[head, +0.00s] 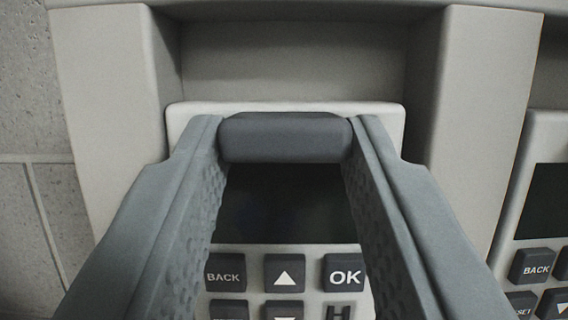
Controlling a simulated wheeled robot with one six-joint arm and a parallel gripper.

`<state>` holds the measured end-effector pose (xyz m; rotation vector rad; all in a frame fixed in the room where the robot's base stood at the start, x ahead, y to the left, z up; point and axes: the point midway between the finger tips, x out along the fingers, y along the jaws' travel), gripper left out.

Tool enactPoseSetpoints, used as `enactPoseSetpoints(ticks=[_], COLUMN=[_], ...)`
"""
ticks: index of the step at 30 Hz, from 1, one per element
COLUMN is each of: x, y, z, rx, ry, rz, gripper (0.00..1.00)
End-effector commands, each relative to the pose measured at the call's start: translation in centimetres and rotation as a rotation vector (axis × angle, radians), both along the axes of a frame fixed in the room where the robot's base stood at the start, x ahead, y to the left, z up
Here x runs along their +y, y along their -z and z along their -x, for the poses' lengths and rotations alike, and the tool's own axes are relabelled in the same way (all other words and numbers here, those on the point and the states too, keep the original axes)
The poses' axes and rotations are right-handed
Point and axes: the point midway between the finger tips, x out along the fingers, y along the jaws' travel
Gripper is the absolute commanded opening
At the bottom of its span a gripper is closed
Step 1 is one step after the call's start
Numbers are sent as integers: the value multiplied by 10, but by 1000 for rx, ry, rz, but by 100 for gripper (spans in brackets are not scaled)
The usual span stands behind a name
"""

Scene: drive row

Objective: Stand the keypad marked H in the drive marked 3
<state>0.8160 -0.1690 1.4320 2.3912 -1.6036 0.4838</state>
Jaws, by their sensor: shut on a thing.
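The keypad marked H (285,205) is a pale panel with a dark screen, a dark grey grip bar (286,138) across its upper part, and BACK, arrow and OK keys. A partly cut-off letter H shows under the OK key. My gripper (287,128) is shut on the grip bar, one finger on each side. The keypad's top edge lies in front of the recess of a grey drive housing (480,110). I cannot tell whether the keypad is seated in it. No drive number is visible, and the keypad's lower part is out of frame.
A second keypad (548,200) with a dark screen and similar keys is at the right edge, partly cut off, in or before a neighbouring housing. A grey speckled wall or floor surface with joint lines (35,190) is at the left.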

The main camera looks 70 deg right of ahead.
Motion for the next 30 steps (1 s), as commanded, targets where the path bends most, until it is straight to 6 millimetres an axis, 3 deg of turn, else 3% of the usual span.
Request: enactPoseSetpoints(ticks=[30], x=[0], y=[-27], z=[0], rx=[-1], ry=[1], rz=[1], gripper=[11])
